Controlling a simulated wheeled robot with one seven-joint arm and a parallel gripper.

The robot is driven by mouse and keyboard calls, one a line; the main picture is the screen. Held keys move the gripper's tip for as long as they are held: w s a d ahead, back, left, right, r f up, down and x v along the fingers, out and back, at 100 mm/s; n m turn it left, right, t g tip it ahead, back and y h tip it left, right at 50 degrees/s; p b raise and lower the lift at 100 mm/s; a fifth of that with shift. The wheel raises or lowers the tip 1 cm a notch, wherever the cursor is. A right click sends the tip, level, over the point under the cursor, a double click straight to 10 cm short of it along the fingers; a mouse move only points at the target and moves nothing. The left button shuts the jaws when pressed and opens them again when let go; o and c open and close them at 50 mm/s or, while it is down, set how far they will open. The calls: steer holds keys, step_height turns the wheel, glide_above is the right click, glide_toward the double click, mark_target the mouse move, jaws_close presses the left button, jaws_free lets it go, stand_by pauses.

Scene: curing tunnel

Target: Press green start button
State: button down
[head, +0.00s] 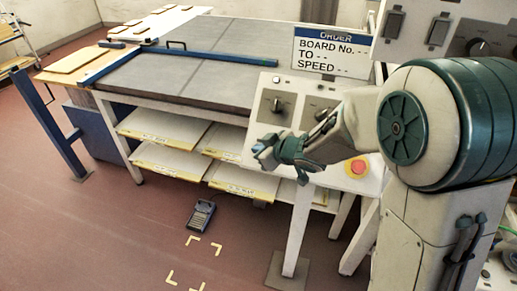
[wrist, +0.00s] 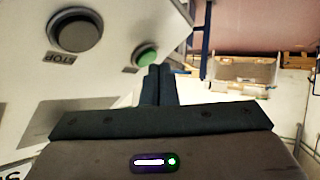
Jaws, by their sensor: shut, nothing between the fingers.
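The green start button (wrist: 146,55) sits on a pale control panel (wrist: 120,20) in the wrist view. A larger dark grey button (wrist: 76,31) beside it has a STOP label. My gripper (wrist: 159,70) is shut and empty, its fingertips just right of and below the green button in that view; I cannot tell whether they touch the panel. In the head view my gripper (head: 262,150) is in front of the sloped control panel (head: 255,122). The green button cannot be made out there, with my gripper and arm covering part of the panel.
A red emergency button (head: 357,167) on yellow is at the panel's lower right. A dark knob (head: 277,104) is higher up. An order sign (head: 332,50) stands behind. A long grey-topped table (head: 220,75) with shelves extends left. A handheld device (head: 201,215) lies on the open floor.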

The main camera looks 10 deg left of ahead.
steer(key=shift+w+f, duration=0.25)
stand_by(0.5)
stand_by(0.3)
steer(key=shift+s+r+p, duration=0.35)
steer(key=shift+s+r, duration=0.2)
steer(key=s+r+p, duration=0.2)
steer(key=s+r, duration=0.1)
steer(key=shift+s+a+r, duration=0.15)
steer(key=shift+s+r, duration=0.1)
stand_by(0.4)
stand_by(0.5)
